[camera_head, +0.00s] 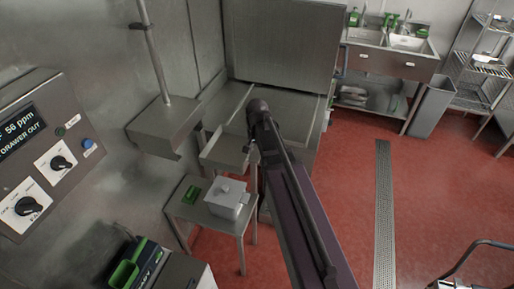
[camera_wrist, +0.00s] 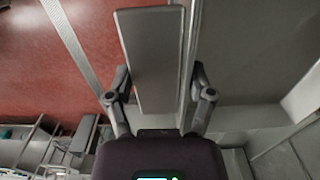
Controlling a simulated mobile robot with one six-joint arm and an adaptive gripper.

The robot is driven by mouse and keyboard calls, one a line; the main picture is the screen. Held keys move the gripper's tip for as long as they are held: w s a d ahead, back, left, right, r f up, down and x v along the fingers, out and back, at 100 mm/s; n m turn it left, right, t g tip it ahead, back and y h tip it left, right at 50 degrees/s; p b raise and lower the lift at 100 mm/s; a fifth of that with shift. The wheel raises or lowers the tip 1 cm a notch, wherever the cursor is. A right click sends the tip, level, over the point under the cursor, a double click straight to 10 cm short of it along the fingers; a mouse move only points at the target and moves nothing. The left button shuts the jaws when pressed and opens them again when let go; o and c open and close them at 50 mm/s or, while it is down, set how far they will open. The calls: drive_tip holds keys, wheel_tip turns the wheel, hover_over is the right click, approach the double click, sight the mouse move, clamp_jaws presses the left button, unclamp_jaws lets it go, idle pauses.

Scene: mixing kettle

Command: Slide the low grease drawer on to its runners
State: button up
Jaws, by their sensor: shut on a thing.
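A long grey metal piece, which I take to be the grease drawer (camera_wrist: 152,60), lies between the fingers of my gripper (camera_wrist: 160,80) in the wrist view. My gripper is shut on it. In the head view a shallow steel tray shape (camera_head: 224,152), likely the same drawer, shows just left of my arm's end, by the big steel unit (camera_head: 285,108). My arm hides the grip and part of the drawer there. The runners cannot be made out. The control panel (camera_head: 28,150) display reads "DRAWER OUT".
A small steel table (camera_head: 215,225) below the tray holds a lidded pale container (camera_head: 228,198) and a green item (camera_head: 192,195). A steel box on a post (camera_head: 165,125) is at left. A sink (camera_head: 390,60) and bin (camera_head: 432,105) stand behind. Red floor is open at right.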

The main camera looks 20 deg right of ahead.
sight(217, 148)
drive_tip(key=shift+w+a, duration=0.1)
drive_tip(key=shift+a, duration=0.05)
idle(0.3)
drive_tip(key=shift+w+a, duration=0.8)
drive_tip(key=shift+a, duration=0.25)
drive_tip(key=shift+w+a, duration=0.8)
drive_tip(key=shift+a, duration=0.25)
drive_tip(key=shift+a, duration=0.25)
drive_tip(key=shift+w+a, duration=0.1)
drive_tip(key=shift+w, duration=0.05)
drive_tip(key=shift+w+a, duration=0.95)
drive_tip(key=shift+a, duration=0.35)
drive_tip(key=shift+w+a, duration=0.9)
drive_tip(key=shift+a, duration=0.45)
drive_tip(key=shift+w+a, duration=0.95)
drive_tip(key=shift+a, duration=0.35)
drive_tip(key=shift+a, duration=0.1)
drive_tip(key=w+a, duration=0.4)
drive_tip(key=a, duration=0.2)
drive_tip(key=shift+w, duration=0.2)
